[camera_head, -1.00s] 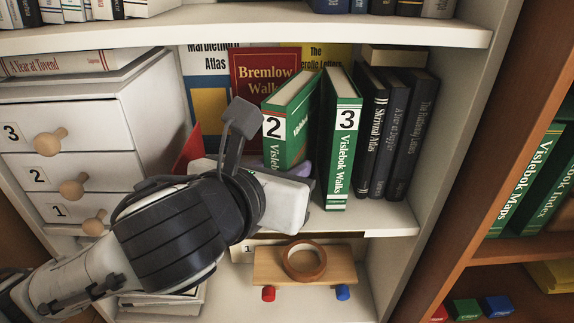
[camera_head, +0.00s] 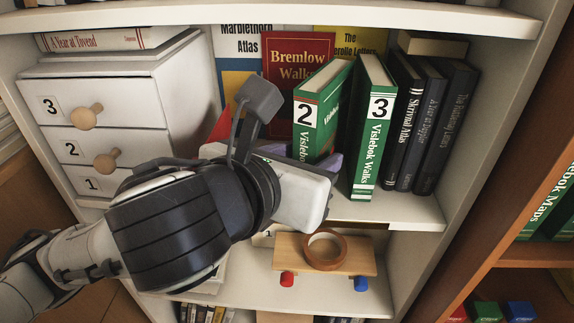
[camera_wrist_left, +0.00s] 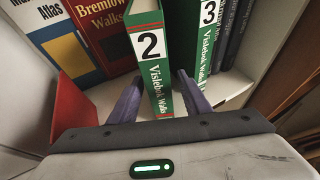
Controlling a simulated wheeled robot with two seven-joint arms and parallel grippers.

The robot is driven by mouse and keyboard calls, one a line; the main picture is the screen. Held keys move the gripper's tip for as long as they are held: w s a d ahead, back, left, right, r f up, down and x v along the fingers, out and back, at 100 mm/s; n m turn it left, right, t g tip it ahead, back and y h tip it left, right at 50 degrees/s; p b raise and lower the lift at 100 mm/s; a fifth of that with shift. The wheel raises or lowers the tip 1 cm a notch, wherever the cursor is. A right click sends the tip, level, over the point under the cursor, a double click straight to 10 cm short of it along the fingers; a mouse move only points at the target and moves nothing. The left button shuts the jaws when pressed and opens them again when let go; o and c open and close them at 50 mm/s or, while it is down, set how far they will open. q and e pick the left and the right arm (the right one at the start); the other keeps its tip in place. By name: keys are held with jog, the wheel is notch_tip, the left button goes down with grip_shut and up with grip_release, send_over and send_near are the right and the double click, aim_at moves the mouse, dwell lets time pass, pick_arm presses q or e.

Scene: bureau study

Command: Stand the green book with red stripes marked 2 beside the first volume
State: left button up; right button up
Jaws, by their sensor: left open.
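The green book marked 2 (camera_head: 318,118), with a red stripe by its number, stands on the middle shelf, leaning a little. It also shows in the left wrist view (camera_wrist_left: 150,52). My left gripper (camera_wrist_left: 158,97) is open, with one purple finger on each side of this book's lower spine. I cannot tell whether the fingers touch it. In the head view the gripper body hides the book's foot. The green book marked 3 (camera_head: 374,130) stands just to its right. A small label 1 (camera_head: 268,234) shows on the shelf below, mostly hidden. My right gripper is not in view.
Several dark books (camera_head: 425,125) stand right of book 3. A red book, Bremlow Walks (camera_head: 298,62), stands behind. A white drawer unit (camera_head: 135,100) is at left. Below, a wooden board (camera_head: 355,262) carries a tape ring (camera_head: 325,250). More green books (camera_head: 545,205) stand in the right bookcase.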

pick_arm(q)
jog(key=v, duration=0.2)
jog(key=shift+s+r, duration=0.2)
jog(key=b+v, duration=0.4)
jog(key=b, duration=0.4)
jog(key=shift+s+a, duration=0.15)
jog(key=shift+s, duration=0.1)
jog(key=shift+b+v, duration=0.45)
jog(key=shift+v, duration=0.55)
